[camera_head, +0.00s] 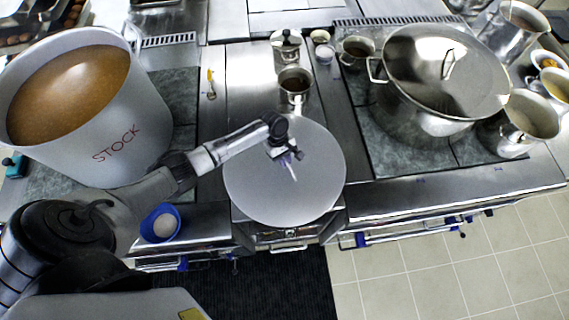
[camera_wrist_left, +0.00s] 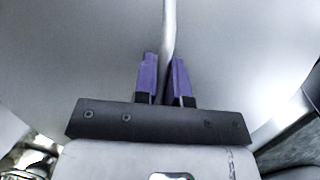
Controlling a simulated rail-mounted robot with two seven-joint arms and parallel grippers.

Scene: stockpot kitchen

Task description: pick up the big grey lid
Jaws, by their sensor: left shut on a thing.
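The big grey lid (camera_head: 255,185) is a wide flat disc over the middle counter in the head view. It fills most of the left wrist view (camera_wrist_left: 70,60). My left gripper (camera_head: 289,163) is at the lid's middle, over its handle. In the left wrist view the purple fingers of my left gripper (camera_wrist_left: 164,75) are shut on the lid's upright handle (camera_wrist_left: 168,30), one on each side. I cannot tell whether the lid rests on the counter or hangs above it. My right gripper is not in view.
A large stockpot marked STOCK (camera_head: 120,130), full of brown liquid, stands at the left. A lidded steel pot (camera_head: 425,112) stands on the right hob. A steel can (camera_head: 294,90) stands just behind the lid. A blue bowl (camera_head: 161,222) sits left of it.

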